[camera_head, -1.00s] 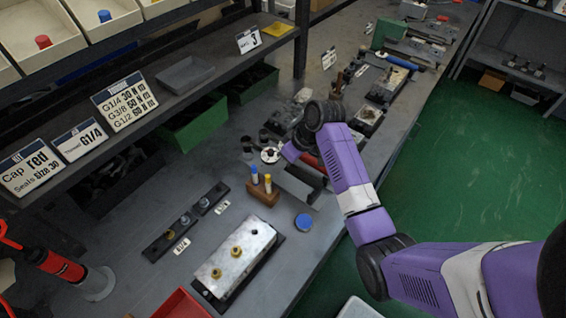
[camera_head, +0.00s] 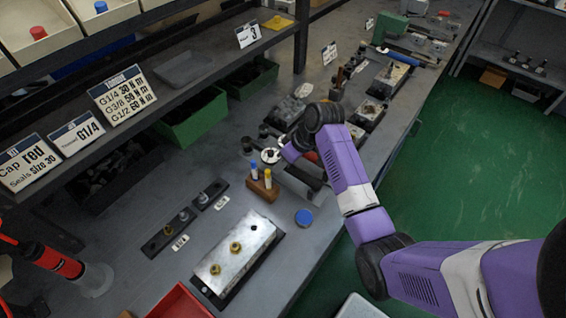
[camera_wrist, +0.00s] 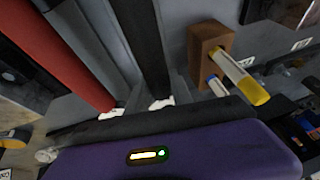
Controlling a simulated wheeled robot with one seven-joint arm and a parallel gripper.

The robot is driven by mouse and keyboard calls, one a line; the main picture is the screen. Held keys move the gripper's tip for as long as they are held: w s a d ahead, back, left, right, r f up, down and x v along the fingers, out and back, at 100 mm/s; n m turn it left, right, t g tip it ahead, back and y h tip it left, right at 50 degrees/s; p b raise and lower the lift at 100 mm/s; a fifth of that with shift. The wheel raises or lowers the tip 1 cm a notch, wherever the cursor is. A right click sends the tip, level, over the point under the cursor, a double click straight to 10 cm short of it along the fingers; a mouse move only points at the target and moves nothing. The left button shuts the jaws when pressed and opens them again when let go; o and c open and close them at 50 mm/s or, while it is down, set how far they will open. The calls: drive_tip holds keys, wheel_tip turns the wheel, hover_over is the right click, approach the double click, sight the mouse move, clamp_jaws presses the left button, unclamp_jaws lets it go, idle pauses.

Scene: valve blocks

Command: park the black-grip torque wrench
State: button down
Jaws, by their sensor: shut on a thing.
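In the head view my purple arm covers the gripper and most of the wrench. A bit of red (camera_head: 312,157) and a grey metal holder (camera_head: 303,178) show beside my arm.
A wooden block (camera_head: 263,188) with blue and yellow markers stands close by, also in the wrist view (camera_wrist: 203,50). A blue cap (camera_head: 303,217) and a metal valve block (camera_head: 236,258) lie nearer. A shelf (camera_head: 185,75) with signs overhangs the bench's left side.

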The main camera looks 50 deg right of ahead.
drive_tip(key=shift+f, duration=0.45)
drive_tip(key=c, duration=1)
unclamp_jaws()
drive_tip(key=shift+c, duration=0.2)
drive_tip(key=shift+f, duration=0.1)
drive_tip(key=shift+s, duration=0.1)
drive_tip(key=b+v, duration=0.1)
drive_tip(key=v, duration=0.7)
